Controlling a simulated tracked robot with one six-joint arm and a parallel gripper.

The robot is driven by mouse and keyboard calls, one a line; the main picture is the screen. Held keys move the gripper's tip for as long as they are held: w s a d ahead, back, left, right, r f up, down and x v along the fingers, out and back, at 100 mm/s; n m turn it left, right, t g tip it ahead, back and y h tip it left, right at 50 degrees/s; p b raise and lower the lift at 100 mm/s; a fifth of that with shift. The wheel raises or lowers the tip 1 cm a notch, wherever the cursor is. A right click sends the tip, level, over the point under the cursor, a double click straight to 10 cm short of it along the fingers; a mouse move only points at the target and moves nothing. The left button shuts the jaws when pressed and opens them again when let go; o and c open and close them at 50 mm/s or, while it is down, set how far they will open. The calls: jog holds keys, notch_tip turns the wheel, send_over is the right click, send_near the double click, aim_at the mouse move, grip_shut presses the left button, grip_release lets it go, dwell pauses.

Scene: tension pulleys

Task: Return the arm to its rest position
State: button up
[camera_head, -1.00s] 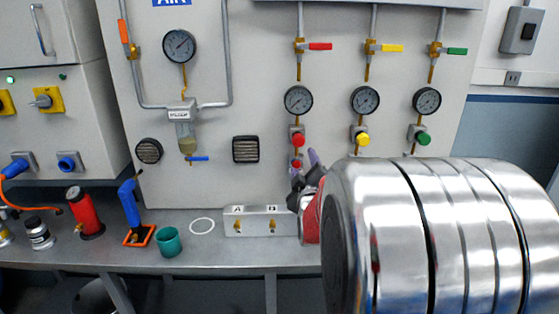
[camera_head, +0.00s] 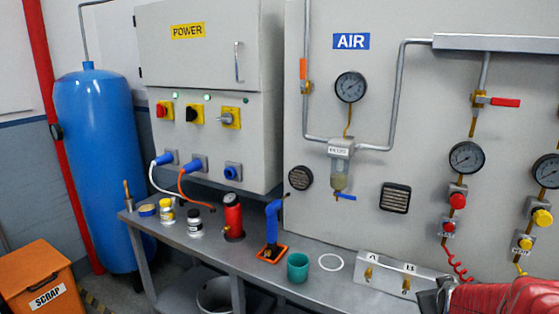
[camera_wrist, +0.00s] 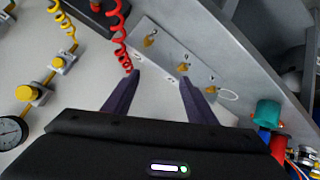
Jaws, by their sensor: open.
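My gripper (camera_wrist: 158,76) shows in the wrist view with its two dark purple fingers spread apart and nothing between them. The fingers point toward the pale panel and the metal block with brass fittings (camera_wrist: 180,52). The lower end of a red coiled hose (camera_wrist: 121,42) appears close to the left fingertip; I cannot tell whether they touch. In the head view, a red part of my arm (camera_head: 495,297) shows at the lower right corner, in front of the right end of the block (camera_head: 385,278). The fingers are not clear there.
The grey bench (camera_head: 215,258) carries a teal cup (camera_head: 298,267), a blue-handled tool in an orange holder (camera_head: 272,222), a red cylinder (camera_head: 233,215) and small jars. A blue tank (camera_head: 97,160) and an orange scrap bin (camera_head: 42,285) stand left. Gauges and valves line the panel.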

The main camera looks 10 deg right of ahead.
jog(key=s+a+r+g+y, duration=0.1)
jog(key=s+a+r+y, duration=0.1)
jog(key=s+a, duration=0.3)
jog(key=s+a+r+g+y, duration=0.1)
jog(key=s+a, duration=0.5)
jog(key=a, duration=0.8)
jog(key=s+a+r+n+g+y, duration=0.1)
jog(key=s+a, duration=0.4)
jog(key=a, duration=0.5)
notch_tip(320, 180, up, 2)
jog(key=shift+s+r+y, duration=0.1)
jog(key=shift+s+y, duration=0.1)
jog(key=shift+y, duration=0.6)
jog(key=shift+c, duration=0.4)
